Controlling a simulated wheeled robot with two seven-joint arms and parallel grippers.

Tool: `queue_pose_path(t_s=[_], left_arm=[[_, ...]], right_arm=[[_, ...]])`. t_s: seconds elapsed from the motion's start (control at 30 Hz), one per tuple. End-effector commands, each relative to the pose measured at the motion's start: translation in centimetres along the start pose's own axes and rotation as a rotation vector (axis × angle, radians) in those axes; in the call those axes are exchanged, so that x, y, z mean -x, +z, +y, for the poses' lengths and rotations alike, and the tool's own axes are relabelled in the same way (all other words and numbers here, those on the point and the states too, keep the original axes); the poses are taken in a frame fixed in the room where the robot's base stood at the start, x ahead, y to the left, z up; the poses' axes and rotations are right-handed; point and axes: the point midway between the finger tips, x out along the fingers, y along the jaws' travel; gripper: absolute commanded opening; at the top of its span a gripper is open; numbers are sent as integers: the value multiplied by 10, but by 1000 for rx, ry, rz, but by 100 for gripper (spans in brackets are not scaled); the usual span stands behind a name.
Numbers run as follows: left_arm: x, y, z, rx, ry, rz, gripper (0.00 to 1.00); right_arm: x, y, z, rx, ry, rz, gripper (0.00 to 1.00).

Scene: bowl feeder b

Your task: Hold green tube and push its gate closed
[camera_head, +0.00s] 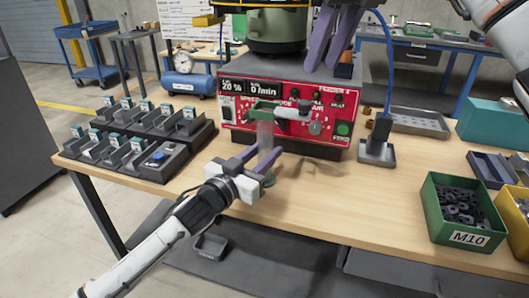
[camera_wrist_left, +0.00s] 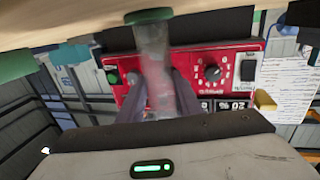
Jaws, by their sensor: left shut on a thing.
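The wrist view, upside down, shows the clear tube (camera_wrist_left: 153,62) between the purple fingers and the green foot (camera_wrist_left: 148,16). A pale bar with a light cylinder (camera_head: 294,112) lies beside the green top; I cannot tell whether it is the gate. My right gripper (camera_head: 324,62) hangs open and empty before the feeder bowl.
The red feeder panel (camera_head: 330,128) stands close behind the tube. Dark trays with small parts (camera_head: 140,140) lie left. A grey stand with a blue cable (camera_head: 376,150) and a green M10 bin (camera_head: 462,210) are right. The table front between is clear.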

Motion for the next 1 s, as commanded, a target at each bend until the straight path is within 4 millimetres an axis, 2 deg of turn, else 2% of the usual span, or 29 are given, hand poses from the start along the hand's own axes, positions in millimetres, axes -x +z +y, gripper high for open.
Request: queue_pose_path(t_s=[0.03,0.1,0.23,0.37,0.43,0.53,0.6,0.67,0.77,0.83,0.9,1.0], left_arm=[[0,0,0,0,0,-1,0],[0,0,0,0,0,-1,0],[0,0,0,0,0,-1,0],[0,0,0,0,0,-1,0],[0,0,0,0,0,-1,0],[0,0,0,0,0,-1,0],[0,0,0,0,0,-1,0],[0,0,0,0,0,-1,0],[0,0,0,0,-1,-1,0],[0,0,0,0,-1,-1,0],[0,0,0,0,-1,-1,0],[0,0,0,0,-1,-1,0]], right_arm=[[0,0,0,0,0,0,33],[-1,1,1,2,6,-3,42],[-14,11,19,26,82,-55,42],[-34,33,67,60,295,-192,42],[-36,45,103,59,461,-290,42],[-23,58,148,15,719,-432,42],[-5,63,170,-45,900,-521,42],[15,66,182,-115,1053,-590,42],[50,68,184,-267,1298,-686,42],[73,66,175,-401,1461,-737,42],[90,64,156,-555,1611,-774,42],[104,58,120,-805,1800,-797,42]])
